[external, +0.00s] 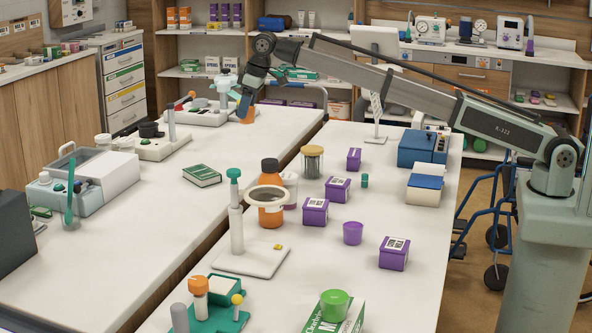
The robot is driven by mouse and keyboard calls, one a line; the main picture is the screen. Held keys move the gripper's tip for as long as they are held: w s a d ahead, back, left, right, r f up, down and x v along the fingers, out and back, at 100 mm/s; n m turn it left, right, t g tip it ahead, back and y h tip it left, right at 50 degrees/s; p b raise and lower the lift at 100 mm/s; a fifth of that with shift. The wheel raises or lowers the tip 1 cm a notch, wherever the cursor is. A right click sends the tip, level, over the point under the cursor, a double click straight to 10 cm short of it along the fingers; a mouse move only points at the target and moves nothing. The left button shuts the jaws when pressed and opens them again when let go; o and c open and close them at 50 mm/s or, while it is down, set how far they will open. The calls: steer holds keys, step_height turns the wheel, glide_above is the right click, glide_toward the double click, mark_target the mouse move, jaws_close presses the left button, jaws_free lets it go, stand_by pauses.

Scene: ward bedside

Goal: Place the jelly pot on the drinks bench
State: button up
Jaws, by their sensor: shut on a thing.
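My gripper (243,106) is at the far end of the left white bench (185,225), pointing down. It is shut on a small orange pot (248,117), which looks like the jelly pot. The pot is partly hidden by the fingers. It is low over the bench top or touching it; I cannot tell which. No label shows which bench is the drinks bench.
A grey-white device (202,116) stands just left of my gripper. A green box (202,175) lies nearer on the left bench. The right bench (395,290) holds purple boxes (338,188), an orange bottle (270,210) and a magnifier stand (237,235). The left bench's middle is mostly clear.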

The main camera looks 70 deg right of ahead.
steer(key=w+d+m, duration=0.1)
steer(key=w+d, duration=0.1)
steer(key=d, duration=0.6)
steer(key=w+d, duration=0.3)
steer(key=d, duration=0.4)
steer(key=shift+s+d+f, duration=0.1)
steer(key=shift+f, duration=7.55)
steer(key=shift+f, duration=0.1)
steer(key=o, duration=1.1)
steer(key=v, duration=1.2)
steer(key=shift+a, duration=0.2)
